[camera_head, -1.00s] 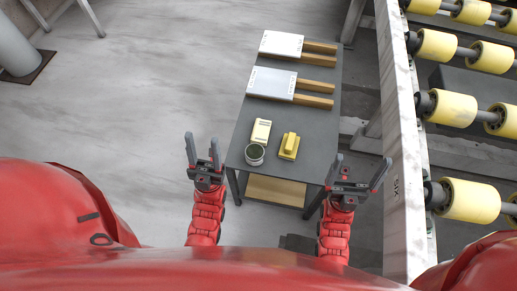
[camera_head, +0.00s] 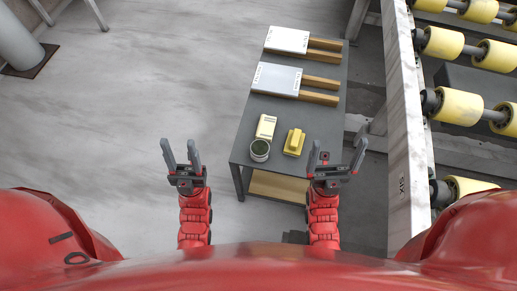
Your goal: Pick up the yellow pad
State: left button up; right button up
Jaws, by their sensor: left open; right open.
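The yellow pad (camera_head: 294,142), a yellow block with a raised narrower top, lies on the near part of the dark grey table (camera_head: 315,118). My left gripper (camera_head: 180,152) is open and empty, left of the table and apart from it. My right gripper (camera_head: 337,154) is open and empty at the table's near right corner, to the right of the pad and closer to me. Neither gripper touches the pad.
A cream box (camera_head: 266,127) and a round dark-topped can (camera_head: 260,150) stand just left of the pad. Two white slabs (camera_head: 287,41) (camera_head: 276,79) on wooden bars lie farther back. A roller conveyor frame (camera_head: 408,150) runs along the right.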

aim_at(294, 143)
jog(key=j+z, duration=0.35)
jog(key=i+j+z, duration=0.1)
jog(key=j+z, duration=0.55)
